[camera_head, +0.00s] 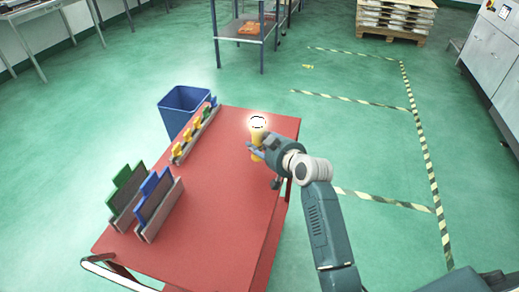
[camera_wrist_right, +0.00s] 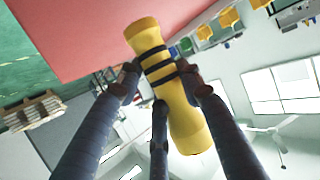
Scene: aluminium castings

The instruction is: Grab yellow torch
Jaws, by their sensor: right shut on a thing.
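The yellow torch (camera_wrist_right: 185,122) has dark bands around its middle. In the right wrist view the fingers of my right gripper (camera_wrist_right: 160,85) close around its banded part from both sides. In the head view the torch (camera_head: 257,136) stands about upright at the far right of the red table, with a bright glow at its top. My right gripper (camera_head: 258,150) reaches it from the right and is shut on it. I cannot tell whether the torch's base touches the table. My left gripper is not in view.
The red table (camera_head: 215,220) carries a rack with yellow pieces (camera_head: 190,138) and two holders with a green (camera_head: 126,190) and a blue plate (camera_head: 152,190) on the left. A blue bin (camera_head: 180,112) stands behind. The table's middle is clear.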

